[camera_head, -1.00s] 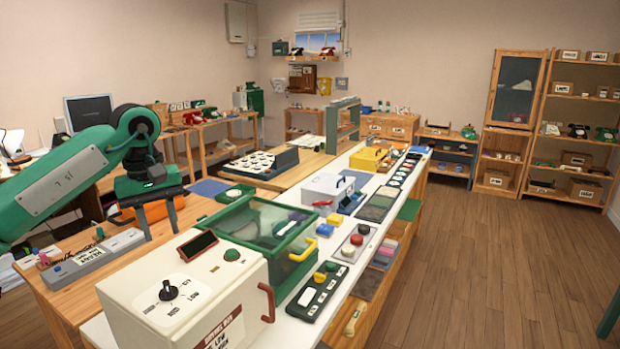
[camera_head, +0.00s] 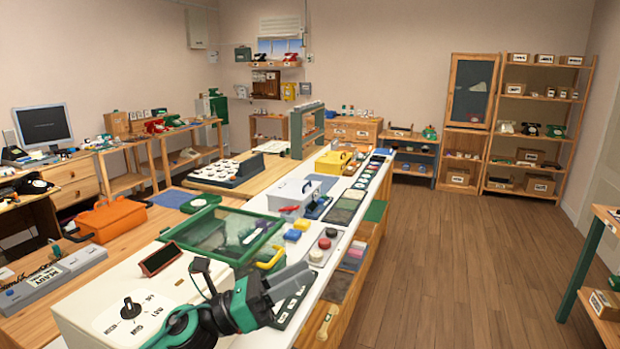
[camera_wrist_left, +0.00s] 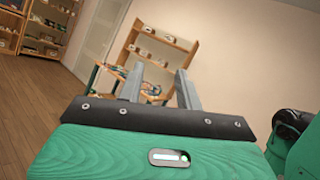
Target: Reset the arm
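My left arm shows at the bottom of the head view, in front of the white machine with a dial (camera_head: 100,318). My right gripper is in neither view.
A green-framed clear bin (camera_head: 222,234) and a white counter (camera_head: 330,215) lie close to the arm. Open wooden floor (camera_head: 450,270) is at the right, beside a green-legged table (camera_head: 590,250).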

